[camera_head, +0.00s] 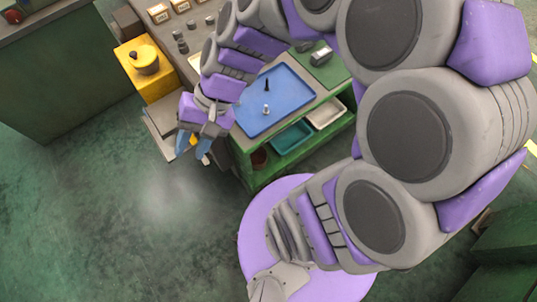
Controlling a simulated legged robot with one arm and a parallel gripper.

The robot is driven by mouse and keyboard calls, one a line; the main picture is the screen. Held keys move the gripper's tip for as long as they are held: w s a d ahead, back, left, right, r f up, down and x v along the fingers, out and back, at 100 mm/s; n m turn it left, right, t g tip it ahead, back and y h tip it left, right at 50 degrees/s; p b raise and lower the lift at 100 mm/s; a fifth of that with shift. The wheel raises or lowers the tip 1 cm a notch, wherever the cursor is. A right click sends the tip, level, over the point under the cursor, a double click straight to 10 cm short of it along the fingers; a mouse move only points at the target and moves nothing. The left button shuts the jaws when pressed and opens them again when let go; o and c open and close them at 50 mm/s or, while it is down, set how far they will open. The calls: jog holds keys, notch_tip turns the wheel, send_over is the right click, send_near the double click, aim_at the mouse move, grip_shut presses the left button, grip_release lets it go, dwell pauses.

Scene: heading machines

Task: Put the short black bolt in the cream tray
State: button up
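A small black bolt (267,86) stands upright on the blue mat (289,88) on top of the green bench. I cannot judge from this view whether it is the short one. The cream tray (327,113) sits on the bench's lower level, at the right, and looks empty where it shows. My gripper (203,150) hangs at the bench's left edge, left of the mat and apart from the black bolt. Its fingers are small and partly hidden, so I cannot tell whether they are open or hold anything.
A silver bolt (266,110) stands near the black one. A teal tray (292,138) lies left of the cream tray. A yellow box (146,68) with a knob stands at left. Open floor lies front left.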

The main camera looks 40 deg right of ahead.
jog(key=s+d+n+g+h, duration=0.1)
jog(key=s+d+n+h, duration=0.3)
jog(key=s+d+h, duration=0.3)
jog(key=s+d, duration=0.4)
jog(key=shift+s+r+h, duration=0.25)
jog(key=shift+s+h, duration=0.15)
jog(key=shift+a, duration=0.1)
dwell(0.3)
